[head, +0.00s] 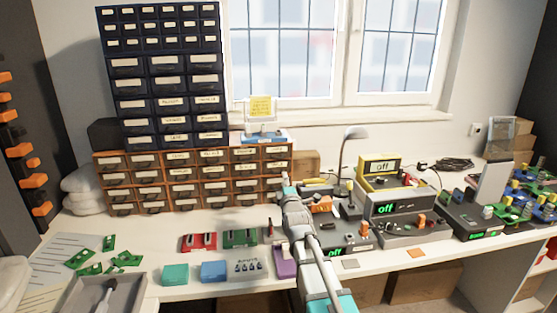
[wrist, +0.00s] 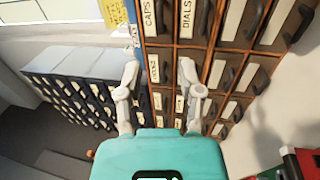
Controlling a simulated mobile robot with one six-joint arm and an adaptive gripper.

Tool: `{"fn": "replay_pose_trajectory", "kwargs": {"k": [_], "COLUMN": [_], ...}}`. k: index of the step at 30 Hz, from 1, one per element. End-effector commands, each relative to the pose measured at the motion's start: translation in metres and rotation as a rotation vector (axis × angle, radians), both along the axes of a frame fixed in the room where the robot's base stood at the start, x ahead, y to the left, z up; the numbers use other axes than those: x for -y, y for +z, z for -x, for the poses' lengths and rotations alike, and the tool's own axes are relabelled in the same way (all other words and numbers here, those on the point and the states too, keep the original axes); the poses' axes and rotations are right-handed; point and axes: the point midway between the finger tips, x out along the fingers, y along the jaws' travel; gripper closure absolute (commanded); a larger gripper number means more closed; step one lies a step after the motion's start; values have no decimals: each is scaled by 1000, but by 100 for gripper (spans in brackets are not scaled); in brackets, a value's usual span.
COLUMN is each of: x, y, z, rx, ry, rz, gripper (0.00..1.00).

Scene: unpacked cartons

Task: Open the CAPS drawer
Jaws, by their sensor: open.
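The CAPS drawer (wrist: 152,16) shows at the top of the wrist view, its label turned sideways, beside the DIALS drawer (wrist: 186,20). Its front looks flush with its neighbours. It belongs to the orange-brown drawer cabinet (head: 160,204) on the bench. In the head view it seems to be the top right drawer (head: 276,149), but its label is too small to read there. My gripper (wrist: 158,68) is open and empty, its fingers in front of labelled drawer fronts and apart from the CAPS label. In the head view my gripper (head: 285,180) is near the cabinet's right end.
A dark drawer cabinet (head: 164,86) stands above the orange one. A yellow note (head: 261,106) stands near the cabinet's right end. A desk lamp (head: 345,150) and devices reading "off" (head: 386,209) are right of my arm. Red and green blocks (head: 199,242) lie in front.

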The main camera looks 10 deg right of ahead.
Motion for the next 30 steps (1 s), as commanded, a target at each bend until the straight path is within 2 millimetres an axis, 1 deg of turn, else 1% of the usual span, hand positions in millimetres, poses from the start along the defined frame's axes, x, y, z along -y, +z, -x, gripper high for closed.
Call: {"fn": "replay_pose_trajectory", "kwargs": {"k": [5,8,14,24,30], "x": [0,0,0,0,0], "y": [2,4,10,20,25], "z": [-10,-20,-47,-98,-121], "rx": [-1,-1,-1,-1,-1], "ry": [0,0,0,0,0], "rz": [-1,-1,-1,-1,-1], "gripper": [52,52,52,52,52]}}
